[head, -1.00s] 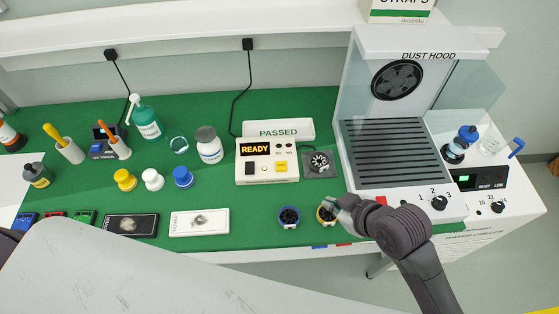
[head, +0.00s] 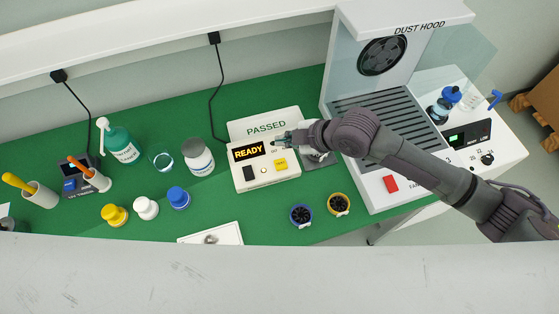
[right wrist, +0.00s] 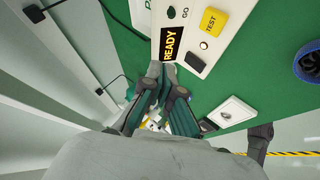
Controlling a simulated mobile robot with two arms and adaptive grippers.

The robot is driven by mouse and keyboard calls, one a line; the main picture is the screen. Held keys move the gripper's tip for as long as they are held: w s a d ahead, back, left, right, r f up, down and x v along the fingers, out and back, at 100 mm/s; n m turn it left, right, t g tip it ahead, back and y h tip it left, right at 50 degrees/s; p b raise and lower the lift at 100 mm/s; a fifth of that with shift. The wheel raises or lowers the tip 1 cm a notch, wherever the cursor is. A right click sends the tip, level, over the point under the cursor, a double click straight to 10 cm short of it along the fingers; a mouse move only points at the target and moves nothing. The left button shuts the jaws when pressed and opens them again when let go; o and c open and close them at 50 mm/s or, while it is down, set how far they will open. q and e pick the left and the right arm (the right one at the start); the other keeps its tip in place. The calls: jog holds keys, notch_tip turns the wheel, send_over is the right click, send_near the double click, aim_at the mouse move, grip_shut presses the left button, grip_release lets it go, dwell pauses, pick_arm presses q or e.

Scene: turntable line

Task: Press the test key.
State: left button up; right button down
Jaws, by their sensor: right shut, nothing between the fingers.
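The yellow test key (head: 280,164) is on the front right of the white tester (head: 263,180), whose display reads READY. The key also shows in the right wrist view (right wrist: 213,21), marked TEST. My right gripper (head: 281,142) is shut and empty over the tester's back right, near the display, beyond the key and apart from it in the picture. Its closed fingers also show in the right wrist view (right wrist: 162,72), near the display's end. The gripper hides part of the tester's back edge and the fan beside it. My left gripper is not in view.
A PASSED sign (head: 264,125) stands behind the tester. The dust hood (head: 398,20) is to the right. A blue-ringed fan (head: 301,215) and a yellow-ringed fan (head: 339,204) lie in front. Bottles and capped jars stand to the left on the green mat (head: 262,216).

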jog(key=b, duration=0.7)
send_over(282, 165)
notch_tip(282, 165, down, 8)
jog(key=shift+r, duration=0.15)
jog(key=shift+f, duration=0.6)
jog(key=shift+f, duration=0.15)
dwell(0.4)
jog(key=shift+f, duration=0.3)
jog(key=shift+f+b, duration=0.45)
dwell(0.8)
jog(key=shift+r, duration=0.1)
jog(key=shift+r+p, duration=0.8)
jog(key=shift+p, duration=0.1)
